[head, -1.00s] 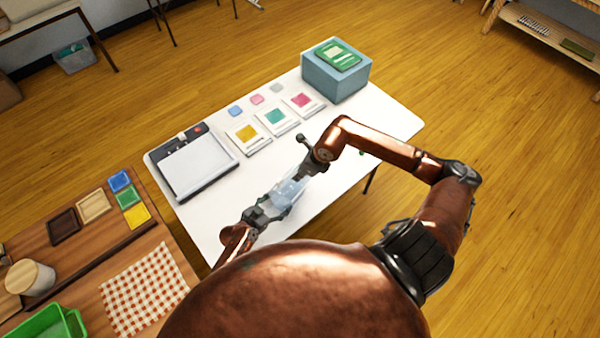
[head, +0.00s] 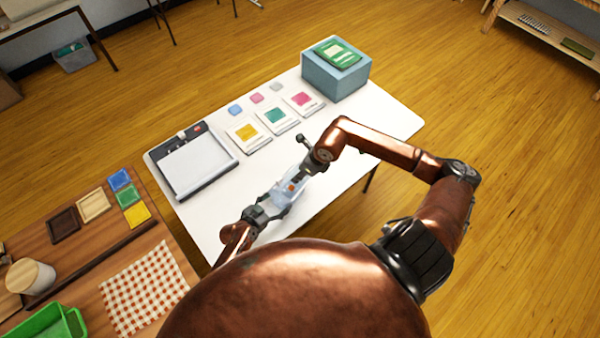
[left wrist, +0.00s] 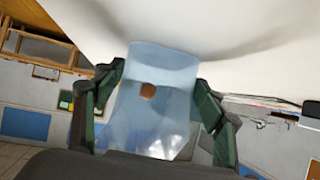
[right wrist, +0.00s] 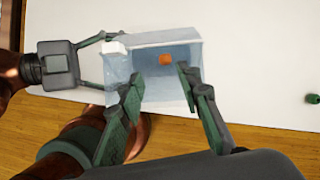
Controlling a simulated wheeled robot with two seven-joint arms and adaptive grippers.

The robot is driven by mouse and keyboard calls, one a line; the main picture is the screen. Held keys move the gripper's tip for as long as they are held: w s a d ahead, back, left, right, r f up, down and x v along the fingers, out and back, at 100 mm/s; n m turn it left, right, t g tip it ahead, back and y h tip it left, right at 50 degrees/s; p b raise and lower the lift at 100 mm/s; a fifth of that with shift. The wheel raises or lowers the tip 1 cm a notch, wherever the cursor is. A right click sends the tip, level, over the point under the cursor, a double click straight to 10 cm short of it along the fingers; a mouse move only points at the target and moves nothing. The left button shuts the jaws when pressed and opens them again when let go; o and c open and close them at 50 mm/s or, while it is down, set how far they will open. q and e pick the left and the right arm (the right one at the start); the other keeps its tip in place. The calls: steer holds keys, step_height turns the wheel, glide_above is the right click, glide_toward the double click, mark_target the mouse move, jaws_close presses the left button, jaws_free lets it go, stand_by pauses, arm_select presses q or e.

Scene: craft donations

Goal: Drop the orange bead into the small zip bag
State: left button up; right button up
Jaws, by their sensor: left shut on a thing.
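The small zip bag (head: 286,192) is clear and pale blue. My left gripper (left wrist: 155,85) is shut on it and holds it up over the white table; it also shows in the right wrist view (right wrist: 112,60). The orange bead (right wrist: 165,58) shows within the bag's outline, apart from any finger.
A green bead (right wrist: 315,98) lies on the white table (head: 350,178). A wooden table (head: 75,265) with a green bin (head: 45,322) is at left.

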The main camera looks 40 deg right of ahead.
steer(key=shift+o, duration=0.6)
steer(key=v, duration=1.2)
arm_select(q)
steer(key=o, duration=0.9)
steer(key=shift+o, duration=0.2)
steer(key=shift+a, duration=0.1)
arm_select(e)
steer(key=shift+w, duration=0.1)
